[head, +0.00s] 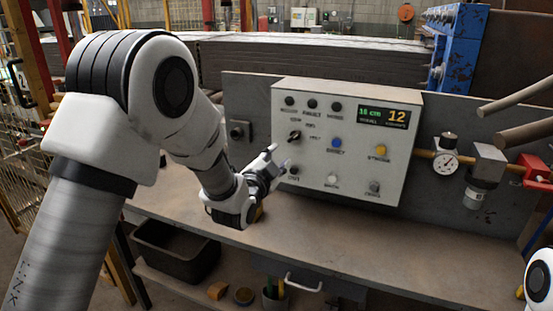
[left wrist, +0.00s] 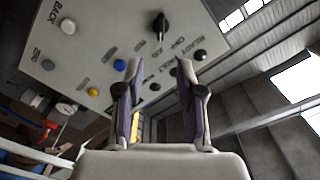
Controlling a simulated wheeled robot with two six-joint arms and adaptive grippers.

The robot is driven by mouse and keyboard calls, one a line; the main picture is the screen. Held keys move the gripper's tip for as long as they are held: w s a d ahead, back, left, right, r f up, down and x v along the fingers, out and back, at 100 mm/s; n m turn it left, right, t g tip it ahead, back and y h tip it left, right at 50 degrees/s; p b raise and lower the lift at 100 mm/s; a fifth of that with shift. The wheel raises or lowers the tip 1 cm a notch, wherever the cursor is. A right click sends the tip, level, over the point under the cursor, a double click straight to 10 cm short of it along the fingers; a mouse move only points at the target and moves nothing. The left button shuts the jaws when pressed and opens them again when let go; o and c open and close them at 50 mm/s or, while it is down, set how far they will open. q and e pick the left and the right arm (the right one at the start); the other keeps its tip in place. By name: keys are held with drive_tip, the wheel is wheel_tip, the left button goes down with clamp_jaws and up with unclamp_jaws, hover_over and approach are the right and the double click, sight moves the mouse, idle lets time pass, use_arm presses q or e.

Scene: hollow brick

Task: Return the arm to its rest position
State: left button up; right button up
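My left arm comes in from the left in the head view, and its gripper (head: 279,160) is in front of the lower left part of the grey control panel (head: 345,180). The left wrist view shows its two fingers (left wrist: 160,68) apart with nothing held between them. The panel's buttons and black selector knob (left wrist: 160,24) are beyond the fingertips. In the head view the panel has a display (head: 384,116) reading 16 cm and 12. I cannot tell whether a fingertip touches the panel. My right gripper is not in view.
The panel stands on a workbench (head: 330,235) with bare top to its front. A gauge (head: 445,162) and pipes are on the right, and a blue frame (head: 459,48) is behind. A dark bin (head: 175,250) and a drawer handle (head: 303,284) are below the bench top.

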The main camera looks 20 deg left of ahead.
use_arm(q)
drive_tip(key=s+f+g, duration=0.3)
drive_tip(key=s+f, duration=0.2)
drive_tip(key=f, duration=0.6)
drive_tip(key=s+a+f+n+g, duration=0.15)
drive_tip(key=s+f, duration=0.25)
drive_tip(key=f, duration=0.7)
drive_tip(key=s+f+g, duration=0.4)
drive_tip(key=s+f, duration=0.1)
drive_tip(key=f, duration=0.6)
drive_tip(key=s+f+n+g, duration=0.2)
drive_tip(key=s+f+g, duration=0.1)
drive_tip(key=s, duration=0.6)
drive_tip(key=s+f+n+g, duration=0.3)
drive_tip(key=s, duration=0.7)
drive_tip(key=s+f+n+g, duration=0.3)
drive_tip(key=s+f, duration=0.1)
drive_tip(key=s, duration=0.6)
drive_tip(key=shift+s+g, duration=0.25)
drive_tip(key=shift+g, duration=0.1)
drive_tip(key=shift+w+y, duration=0.1)
drive_tip(key=shift+y, duration=0.2)
